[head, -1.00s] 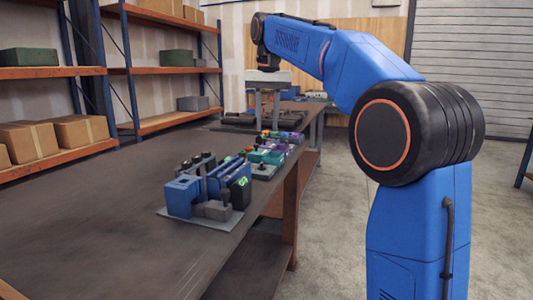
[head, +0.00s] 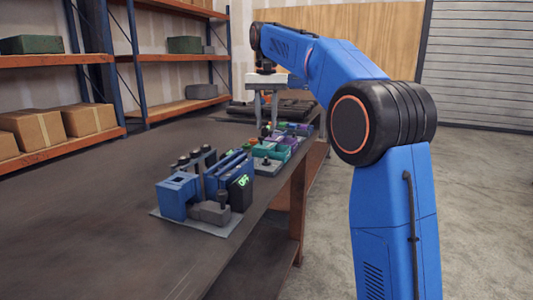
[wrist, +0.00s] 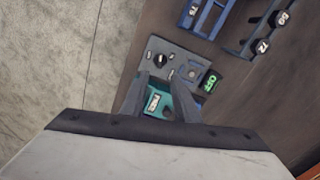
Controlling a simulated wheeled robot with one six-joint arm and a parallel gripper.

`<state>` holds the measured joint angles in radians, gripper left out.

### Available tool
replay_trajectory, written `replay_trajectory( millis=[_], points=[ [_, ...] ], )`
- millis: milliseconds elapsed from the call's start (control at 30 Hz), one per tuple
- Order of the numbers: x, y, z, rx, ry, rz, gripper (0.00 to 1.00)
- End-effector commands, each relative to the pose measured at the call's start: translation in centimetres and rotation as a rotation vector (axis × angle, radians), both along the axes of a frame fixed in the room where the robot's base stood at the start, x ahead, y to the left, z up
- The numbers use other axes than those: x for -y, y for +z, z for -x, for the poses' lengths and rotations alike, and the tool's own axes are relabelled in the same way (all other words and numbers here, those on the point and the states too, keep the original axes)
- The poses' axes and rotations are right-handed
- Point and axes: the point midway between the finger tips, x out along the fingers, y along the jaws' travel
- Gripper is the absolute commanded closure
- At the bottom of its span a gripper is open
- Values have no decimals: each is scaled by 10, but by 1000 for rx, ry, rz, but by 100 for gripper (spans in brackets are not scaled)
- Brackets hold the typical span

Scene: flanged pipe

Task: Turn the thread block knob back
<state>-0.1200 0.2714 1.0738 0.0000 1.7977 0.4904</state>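A black knob (wrist: 161,60) sits on a grey plate with a teal block (wrist: 185,103) beside it in the wrist view. I cannot tell for certain that this is the thread block. In the head view the teal unit (head: 271,150) stands on the bench, with a small dark knob on its near plate. My gripper (head: 266,122) points down above the row of coloured units. Its two fingers are apart with nothing held between them. In the wrist view the fingers (wrist: 164,88) are over the teal block, just short of the knob.
A green OFF display (wrist: 209,82) is right of the knob in the wrist view. Blue racks (wrist: 208,18) lie beyond. The bench's left side is clear. Shelves (head: 60,130) line the wall.

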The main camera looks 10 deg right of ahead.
Motion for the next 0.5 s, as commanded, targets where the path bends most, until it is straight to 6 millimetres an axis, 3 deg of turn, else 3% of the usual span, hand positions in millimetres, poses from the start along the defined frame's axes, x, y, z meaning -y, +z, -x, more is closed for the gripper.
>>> replay_trajectory(
  millis=[500],
  points=[
    [0, -89, 1, -1, 0, 0, 72]
  ],
)
